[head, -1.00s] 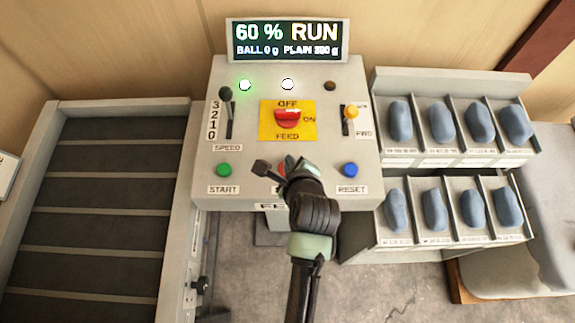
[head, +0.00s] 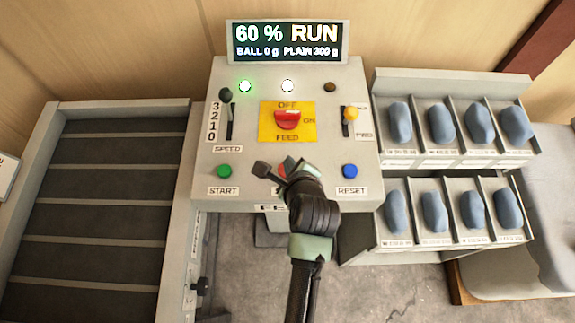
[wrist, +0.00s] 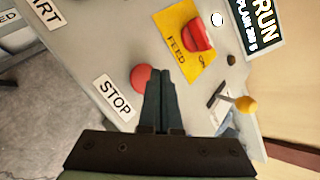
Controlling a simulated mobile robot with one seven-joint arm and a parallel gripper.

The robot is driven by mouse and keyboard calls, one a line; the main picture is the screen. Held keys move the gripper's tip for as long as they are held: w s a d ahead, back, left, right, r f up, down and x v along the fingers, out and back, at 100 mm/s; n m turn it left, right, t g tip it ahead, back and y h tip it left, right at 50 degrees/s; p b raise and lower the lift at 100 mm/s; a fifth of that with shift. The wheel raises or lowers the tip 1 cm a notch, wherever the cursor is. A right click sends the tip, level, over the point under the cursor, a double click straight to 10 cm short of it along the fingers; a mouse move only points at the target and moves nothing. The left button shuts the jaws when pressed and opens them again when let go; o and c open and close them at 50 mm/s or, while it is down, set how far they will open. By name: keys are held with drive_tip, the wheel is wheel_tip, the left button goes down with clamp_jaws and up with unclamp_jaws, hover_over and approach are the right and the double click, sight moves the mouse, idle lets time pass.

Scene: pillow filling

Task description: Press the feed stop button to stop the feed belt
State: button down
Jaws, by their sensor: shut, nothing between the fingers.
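The red stop button shows in the wrist view (wrist: 141,77), just left of my fingertips, beside its STOP label (wrist: 113,97). In the head view my gripper (head: 270,172) is over the lower middle of the control panel (head: 205,150) and hides most of the button. My gripper is shut and empty; its fingers also show in the wrist view (wrist: 163,75). I cannot tell whether the fingers touch the button. The display (head: 288,40) reads 60 % RUN, and a green lamp (head: 245,86) is lit. The feed belt (head: 95,185) with pale slats is at the left.
A green START button (head: 224,171) and a blue RESET button (head: 350,171) flank the gripper. Above are a red feed switch (head: 287,120), a black speed lever (head: 226,95) and a yellow-knobbed lever (head: 351,114). Racks of blue pieces (head: 440,123) stand at the right.

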drive_tip(key=shift+f, duration=0.15)
idle(0.7)
drive_tip(key=shift+f, duration=0.3)
drive_tip(key=shift+f, duration=0.55)
idle(0.8)
drive_tip(key=shift+r, duration=0.1)
drive_tip(key=shift+r+p, duration=0.85)
drive_tip(key=shift+p, duration=0.05)
wheel_tip(320, 180, up, 5)
drive_tip(key=p, duration=0.5)
drive_tip(key=shift+r+p, duration=0.1)
drive_tip(key=shift+p, duration=0.2)
